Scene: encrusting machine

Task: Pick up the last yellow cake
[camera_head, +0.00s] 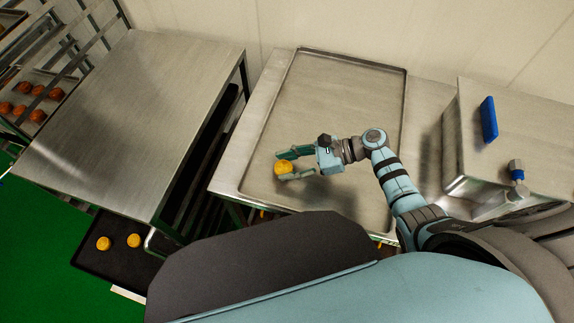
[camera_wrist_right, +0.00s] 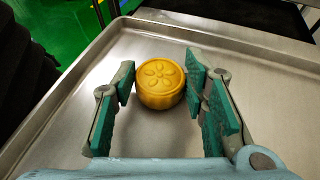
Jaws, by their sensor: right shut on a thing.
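A round yellow cake (camera_head: 284,167) with a flower pattern on top is at the lower left part of the large metal tray (camera_head: 345,90). It also shows in the right wrist view (camera_wrist_right: 161,82), upright between the fingers. My right gripper (camera_head: 290,164) reaches in from the right, with its green-padded fingers (camera_wrist_right: 160,90) shut on the cake's two sides. I cannot tell whether the cake touches the tray. Two more yellow cakes (camera_head: 103,243) (camera_head: 134,240) lie on a dark tray (camera_head: 95,262) low at the left. My left gripper is not in view.
A bare metal table (camera_head: 130,100) stands at the left, with a dark gap between it and the tray's table. A metal box with a blue part (camera_head: 488,119) stands at the right. A rack with several orange-brown cakes (camera_head: 37,90) is at the far left. The rest of the large tray is clear.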

